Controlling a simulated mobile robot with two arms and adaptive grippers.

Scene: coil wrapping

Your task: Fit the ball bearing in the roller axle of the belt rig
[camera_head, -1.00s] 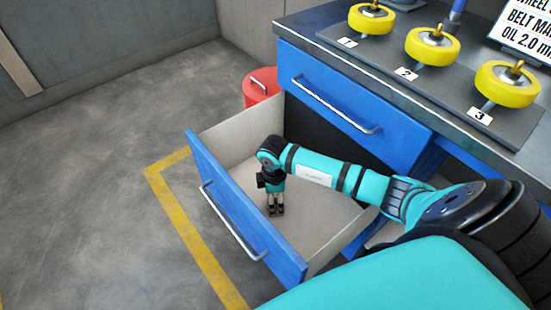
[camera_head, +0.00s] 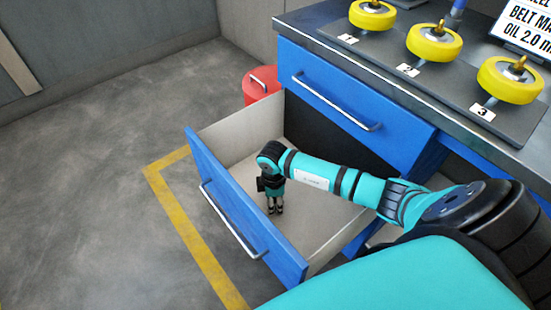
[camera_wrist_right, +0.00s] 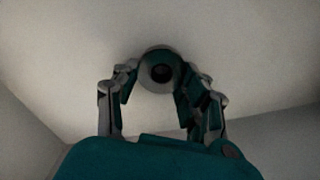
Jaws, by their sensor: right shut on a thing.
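My right gripper (camera_head: 275,208) points down inside the open blue drawer (camera_head: 228,212). In the right wrist view my right gripper (camera_wrist_right: 158,88) is shut on a small round grey ring with a dark centre, which looks like the ball bearing (camera_wrist_right: 147,80). The ring is between the fingertips, close over the pale drawer floor; I cannot tell whether it touches the floor. In the head view the bearing is too small or hidden to make out. My left gripper is not in view. The belt rig and its roller axle are not clearly shown.
Yellow wheels (camera_head: 434,42) on upright pins stand on a dark numbered board on the workbench. A closed blue drawer (camera_head: 350,95) is above the open one. A red can (camera_head: 262,84) stands behind the open drawer. The floor (camera_head: 90,190) at left is clear.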

